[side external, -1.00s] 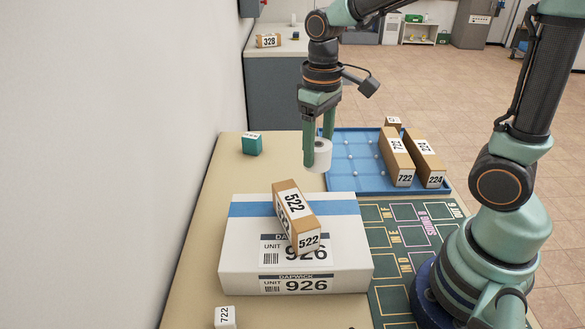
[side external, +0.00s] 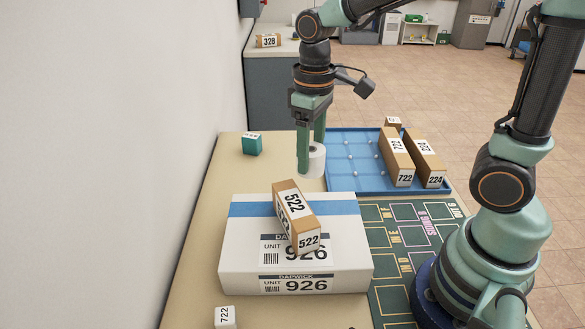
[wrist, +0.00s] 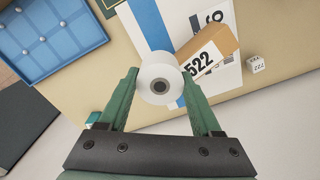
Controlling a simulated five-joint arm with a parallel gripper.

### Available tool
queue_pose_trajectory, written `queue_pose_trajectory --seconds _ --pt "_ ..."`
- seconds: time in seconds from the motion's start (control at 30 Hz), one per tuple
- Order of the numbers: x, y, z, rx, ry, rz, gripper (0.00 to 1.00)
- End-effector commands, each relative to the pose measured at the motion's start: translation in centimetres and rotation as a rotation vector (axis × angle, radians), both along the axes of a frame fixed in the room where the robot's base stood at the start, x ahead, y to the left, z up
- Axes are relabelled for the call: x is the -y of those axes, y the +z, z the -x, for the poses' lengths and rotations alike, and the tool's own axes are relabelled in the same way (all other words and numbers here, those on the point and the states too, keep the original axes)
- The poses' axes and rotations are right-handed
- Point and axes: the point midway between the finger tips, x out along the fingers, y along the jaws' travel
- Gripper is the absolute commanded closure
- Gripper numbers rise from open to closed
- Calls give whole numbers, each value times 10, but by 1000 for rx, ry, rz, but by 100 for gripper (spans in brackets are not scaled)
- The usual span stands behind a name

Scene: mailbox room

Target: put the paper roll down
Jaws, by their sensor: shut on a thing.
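The white paper roll (side external: 316,160) is upright between the fingers of my gripper (side external: 310,163), which is shut on it. In the side view it is beside the left edge of the blue tray, behind the large white box. I cannot tell whether its base touches the table. In the wrist view the roll (wrist: 160,80) shows its round end and dark core hole between the two green fingers of my gripper (wrist: 160,85).
A large white box (side external: 250,255) marked 926 stands in front, with a brown box (side external: 290,205) marked 522 on top. The blue tray (side external: 345,178) holds brown boxes on its right side. A teal box (side external: 252,145) stands back left. Bare table (side external: 230,175) lies left of the roll.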

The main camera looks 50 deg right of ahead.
Motion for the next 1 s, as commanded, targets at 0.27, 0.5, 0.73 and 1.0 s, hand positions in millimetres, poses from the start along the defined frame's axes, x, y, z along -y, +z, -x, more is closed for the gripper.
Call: queue_pose_trajectory --seconds 0.27,0.5,0.73,1.0 --pt "-98 12 37 3 564 -1 100" --pt "-162 21 86 2 1010 -1 100" --pt "-190 26 118 1 1256 0 100" --pt "-194 -2 126 -7 1308 2 100"
